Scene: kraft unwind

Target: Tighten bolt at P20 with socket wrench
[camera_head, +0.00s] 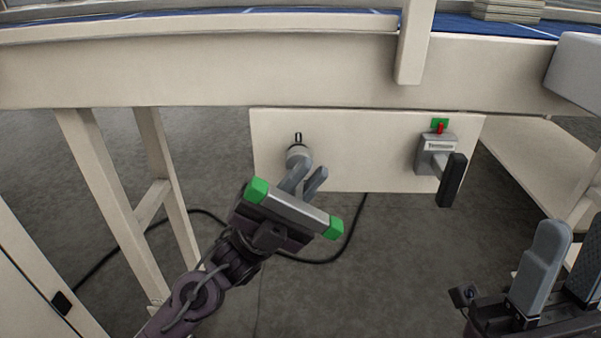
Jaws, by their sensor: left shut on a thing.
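A pale panel (352,150) hangs under the beam. A round grey knob-like piece (298,154) sits on its left half, below a small dark mark (298,137). My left gripper (305,177) reaches up from below, with its fingers at the round piece and closed on it; the contact is partly hidden by the fingers. I cannot make out a socket wrench, a bolt or a P20 label. My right gripper (565,262) is at the lower right, fingers up and apart, with nothing seen between them. It is well away from the panel.
A grey box with a black handle (452,180) and a red-and-green marker (439,126) is on the panel's right side. A pale beam (200,70) crosses above; legs (120,190) stand left. A black cable (350,235) hangs below. Grey floor is open beneath.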

